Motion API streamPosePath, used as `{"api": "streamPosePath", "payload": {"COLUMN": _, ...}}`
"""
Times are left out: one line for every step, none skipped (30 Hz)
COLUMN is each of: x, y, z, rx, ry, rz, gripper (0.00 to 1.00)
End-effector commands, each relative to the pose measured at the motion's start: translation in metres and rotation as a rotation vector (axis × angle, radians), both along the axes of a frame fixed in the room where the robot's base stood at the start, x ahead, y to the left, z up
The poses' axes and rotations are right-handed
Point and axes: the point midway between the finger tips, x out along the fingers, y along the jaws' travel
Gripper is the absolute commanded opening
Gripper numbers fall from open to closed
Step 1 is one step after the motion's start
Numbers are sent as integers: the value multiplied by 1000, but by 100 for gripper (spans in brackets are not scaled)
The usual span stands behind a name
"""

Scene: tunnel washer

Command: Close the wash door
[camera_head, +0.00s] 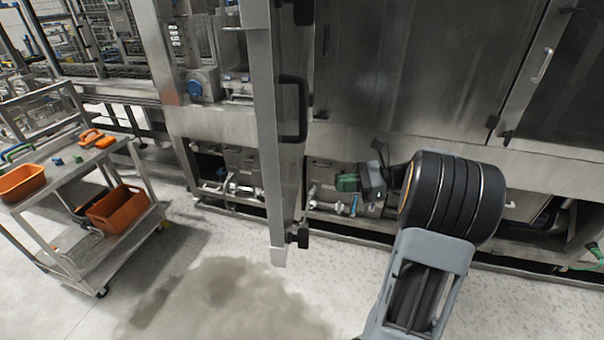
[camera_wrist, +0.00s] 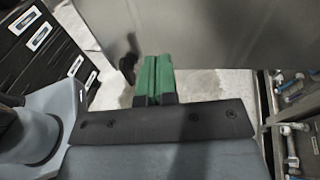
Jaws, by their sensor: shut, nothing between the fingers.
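The wash door (camera_head: 265,130) stands swung open, seen nearly edge-on in the head view as a tall steel strip jutting out from the machine. A black bar handle (camera_head: 293,110) sticks out on its right side, with a black latch (camera_head: 300,238) near its lower end. My gripper (camera_head: 346,183) is to the right of the door, low down, with its green fingers shut and empty. In the wrist view the fingers (camera_wrist: 155,80) point towards a grey steel panel (camera_wrist: 215,35), which looks like the door. A black fitting (camera_wrist: 128,66) is left of them. I cannot tell whether they touch the panel.
The steel washer front (camera_head: 410,70) fills the back, with pipes and valves below it. A cart (camera_head: 150,190) with orange bins (camera_head: 118,207) stands at the left. The floor, with a wet patch (camera_head: 220,300), is clear between cart and door.

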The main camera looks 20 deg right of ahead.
Motion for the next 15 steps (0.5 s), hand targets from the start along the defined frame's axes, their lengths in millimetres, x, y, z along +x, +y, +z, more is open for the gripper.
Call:
{"api": "streamPosePath", "payload": {"x": 2, "y": -15, "z": 1, "rx": 58, "ry": 6, "rz": -35, "gripper": 0}}
{"api": "streamPosePath", "payload": {"x": 3, "y": -21, "z": 2, "rx": 85, "ry": 6, "rz": -49, "gripper": 0}}
{"api": "streamPosePath", "payload": {"x": 4, "y": -27, "z": 3, "rx": 116, "ry": 8, "rz": -64, "gripper": 0}}
{"api": "streamPosePath", "payload": {"x": 5, "y": -30, "z": 5, "rx": 133, "ry": 7, "rz": -71, "gripper": 0}}
{"api": "streamPosePath", "payload": {"x": 6, "y": -31, "z": 5, "rx": 145, "ry": 6, "rz": -78, "gripper": 0}}
{"api": "streamPosePath", "payload": {"x": 8, "y": -31, "z": 6, "rx": 157, "ry": 6, "rz": -83, "gripper": 0}}
{"api": "streamPosePath", "payload": {"x": 9, "y": -30, "z": 7, "rx": 164, "ry": 6, "rz": -86, "gripper": 0}}
{"api": "streamPosePath", "payload": {"x": 11, "y": -27, "z": 7, "rx": 168, "ry": 7, "rz": -87, "gripper": 0}}
{"api": "streamPosePath", "payload": {"x": 13, "y": -22, "z": 7, "rx": 170, "ry": 7, "rz": -87, "gripper": 0}}
{"api": "streamPosePath", "payload": {"x": 15, "y": -18, "z": 7, "rx": 169, "ry": 6, "rz": -87, "gripper": 0}}
{"api": "streamPosePath", "payload": {"x": 17, "y": -13, "z": 8, "rx": 168, "ry": 7, "rz": -87, "gripper": 0}}
{"api": "streamPosePath", "payload": {"x": 21, "y": -6, "z": 8, "rx": 168, "ry": 6, "rz": -86, "gripper": 0}}
{"api": "streamPosePath", "payload": {"x": 23, "y": 0, "z": 8, "rx": 167, "ry": 7, "rz": -86, "gripper": 0}}
{"api": "streamPosePath", "payload": {"x": 26, "y": 5, "z": 8, "rx": 167, "ry": 7, "rz": -86, "gripper": 0}}
{"api": "streamPosePath", "payload": {"x": 29, "y": 12, "z": 8, "rx": 167, "ry": 7, "rz": -86, "gripper": 0}}
